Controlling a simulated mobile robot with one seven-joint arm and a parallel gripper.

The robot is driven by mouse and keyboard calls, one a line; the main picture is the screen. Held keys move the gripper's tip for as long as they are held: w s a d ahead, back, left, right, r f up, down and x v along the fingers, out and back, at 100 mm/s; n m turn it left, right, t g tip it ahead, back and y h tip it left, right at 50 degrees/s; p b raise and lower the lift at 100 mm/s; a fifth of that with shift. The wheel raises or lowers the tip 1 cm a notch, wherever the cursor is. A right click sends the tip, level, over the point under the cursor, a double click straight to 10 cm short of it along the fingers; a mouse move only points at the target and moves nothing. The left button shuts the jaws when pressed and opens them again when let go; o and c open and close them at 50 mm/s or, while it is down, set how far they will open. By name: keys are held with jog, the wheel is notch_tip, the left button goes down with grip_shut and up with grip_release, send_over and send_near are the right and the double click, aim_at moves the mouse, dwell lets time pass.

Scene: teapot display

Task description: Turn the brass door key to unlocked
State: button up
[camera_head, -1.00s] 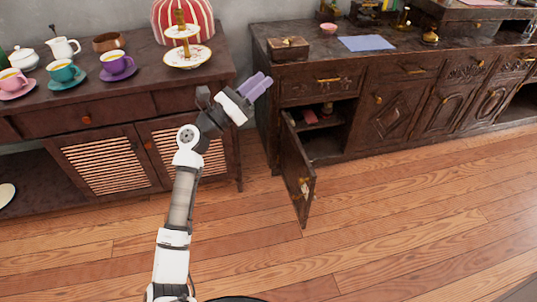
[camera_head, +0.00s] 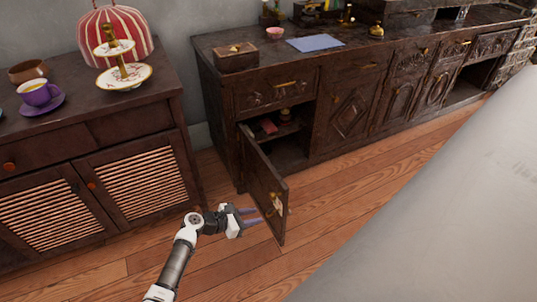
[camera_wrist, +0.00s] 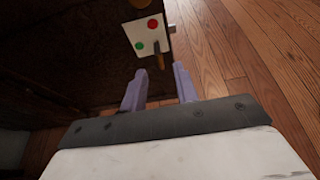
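The brass door key (camera_wrist: 159,57) sticks out of a pale plate (camera_wrist: 149,36) on the cabinet door. The plate has a red dot (camera_wrist: 153,24) and a green dot (camera_wrist: 138,45); the key lies below and right of both. In the head view the plate (camera_head: 278,203) is near the free edge of the dark wooden door (camera_head: 262,188), which stands ajar. My gripper (camera_wrist: 158,78) is open and empty, its two lilac fingers apart, with the key just beyond the gap between them. In the head view my gripper (camera_head: 254,216) is beside the door's lower part.
A brass knob (camera_wrist: 141,3) sits above the plate. The open cabinet (camera_head: 285,135) holds small items. A louvred sideboard (camera_head: 110,185) stands left of my arm, with a purple cup (camera_head: 38,93) and a cake stand (camera_head: 124,77) on top. Wooden floor (camera_head: 345,190) is clear right of the door.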

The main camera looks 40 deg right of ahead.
aim_at(269, 217)
jog(key=x, duration=0.7)
jog(key=shift+d+b, duration=0.2)
jog(key=shift+b, duration=0.2)
jog(key=shift+c, duration=0.3)
grip_shut()
